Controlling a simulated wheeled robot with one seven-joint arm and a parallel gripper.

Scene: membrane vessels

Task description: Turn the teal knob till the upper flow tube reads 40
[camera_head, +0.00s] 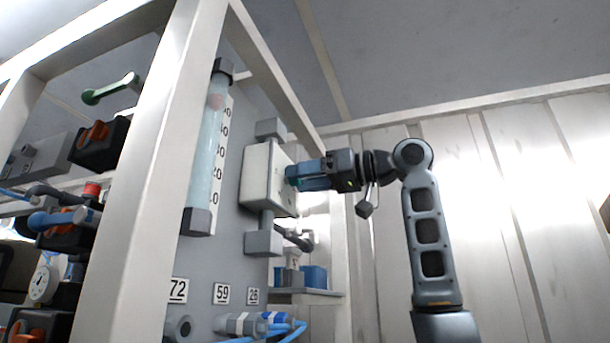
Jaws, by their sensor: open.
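A clear, pale-blue flow tube (207,155) stands upright on the grey panel between dark end caps. A white box (258,178) is mounted right of the tube. A teal patch at the box's right face appears to be the teal knob (290,173), mostly hidden by my gripper. My gripper (298,175) is open, with its blue fingers at the knob. I cannot tell whether they touch it.
A white frame post (165,170) stands left of the tube. Number plates 72, 59 and 26 sit below, above blue hose fittings (240,324). Valves with orange and green handles fill the left rack. A blue bin (314,276) is on a shelf. The right side is open.

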